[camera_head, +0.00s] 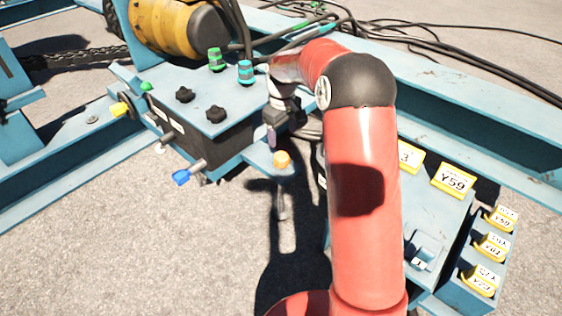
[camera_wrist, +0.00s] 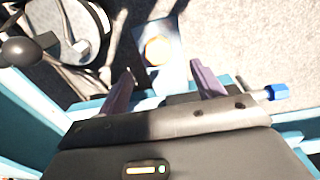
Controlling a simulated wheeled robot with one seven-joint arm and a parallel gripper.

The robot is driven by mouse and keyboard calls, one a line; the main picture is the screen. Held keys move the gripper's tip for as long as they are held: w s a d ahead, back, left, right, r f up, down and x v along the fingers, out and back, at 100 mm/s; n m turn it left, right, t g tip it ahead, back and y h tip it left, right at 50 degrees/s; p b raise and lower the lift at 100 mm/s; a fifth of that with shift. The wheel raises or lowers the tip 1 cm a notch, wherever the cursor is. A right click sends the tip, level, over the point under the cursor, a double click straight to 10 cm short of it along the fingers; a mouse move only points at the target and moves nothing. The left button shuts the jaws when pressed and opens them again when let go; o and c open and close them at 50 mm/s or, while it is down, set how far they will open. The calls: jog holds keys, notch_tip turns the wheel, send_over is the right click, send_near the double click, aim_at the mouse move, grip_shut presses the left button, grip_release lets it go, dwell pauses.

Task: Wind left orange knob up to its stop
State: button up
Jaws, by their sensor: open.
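One orange knob (camera_head: 282,159) sits on a small blue plate in the head view, just left of my red arm. A round yellow-orange knob (camera_wrist: 157,50) shows in the wrist view, on a pale blue plate beyond the fingertips. My gripper (camera_head: 273,128) is above and slightly left of the orange knob in the head view. In the wrist view my gripper (camera_wrist: 164,76) has its two purple fingers apart, with nothing between them. The fingers appear clear of the knob. No second orange knob shows; my arm hides part of the panel.
A blue-tipped rod (camera_head: 182,177) sticks out at the left; its blue end also shows in the wrist view (camera_wrist: 277,92). Black knobs (camera_head: 216,114) and a green knob (camera_head: 216,60) stand on the blue box. Yellow labelled tags (camera_head: 454,180) lie right of my arm.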

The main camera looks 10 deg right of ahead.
aim_at(281, 156)
jog(key=f, duration=0.4)
jog(key=w+f+b, duration=0.1)
jog(key=f, duration=0.3)
jog(key=f+b, duration=0.1)
jog(key=f, duration=0.3)
jog(key=shift+w, duration=0.4)
jog(key=c, duration=0.9)
